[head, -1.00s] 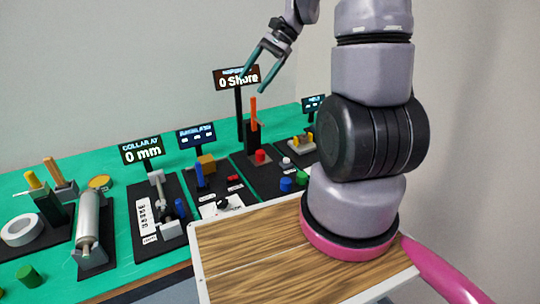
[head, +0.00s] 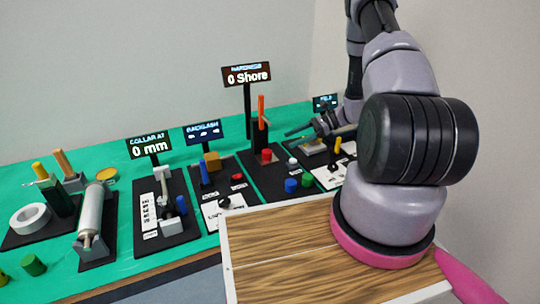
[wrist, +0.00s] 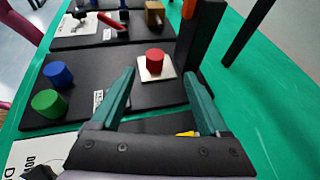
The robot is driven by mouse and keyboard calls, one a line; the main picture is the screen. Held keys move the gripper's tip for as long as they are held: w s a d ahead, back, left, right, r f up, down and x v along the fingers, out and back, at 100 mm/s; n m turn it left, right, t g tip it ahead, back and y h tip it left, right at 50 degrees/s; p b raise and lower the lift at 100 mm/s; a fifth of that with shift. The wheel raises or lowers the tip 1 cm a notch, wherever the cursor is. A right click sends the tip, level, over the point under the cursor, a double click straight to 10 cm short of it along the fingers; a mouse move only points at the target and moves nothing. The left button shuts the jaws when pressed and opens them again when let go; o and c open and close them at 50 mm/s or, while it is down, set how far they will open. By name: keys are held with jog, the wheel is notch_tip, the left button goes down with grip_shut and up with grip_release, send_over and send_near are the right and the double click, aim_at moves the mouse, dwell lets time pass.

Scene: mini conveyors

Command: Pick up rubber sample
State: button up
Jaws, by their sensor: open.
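The hardness station (head: 253,176), under a display reading "0 Shore" (head: 247,76), has several small cylinders. A red one (head: 266,155) stands upright on a pale square plate (wrist: 168,68). A blue one (head: 291,185) and a green one (head: 307,180) stand together near the front edge. In the wrist view the red (wrist: 155,57), blue (wrist: 58,74) and green (wrist: 49,103) cylinders all show. I cannot tell which is the rubber sample. My gripper (head: 293,138) is open and empty, above and right of the station; in the wrist view its fingers (wrist: 158,75) point towards the red cylinder, apart from it.
An orange rod on a black post (head: 261,125) stands behind the red cylinder. Backlash (head: 203,132) and collar (head: 150,145) stations lie to the left, another station (head: 325,103) to the right. A wooden board (head: 285,250) lies in front. Green tabletop is bare between stations.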

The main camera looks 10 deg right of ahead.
aim_at(270, 151)
jog(key=x, duration=0.4)
jog(key=shift+s+a+f, duration=0.1)
jog(key=shift+s+x, duration=0.2)
jog(key=shift+x, duration=1.1)
jog(key=shift+s+x, duration=0.15)
jog(key=shift+x, duration=1.15)
jog(key=shift+f, duration=0.15)
grip_shut()
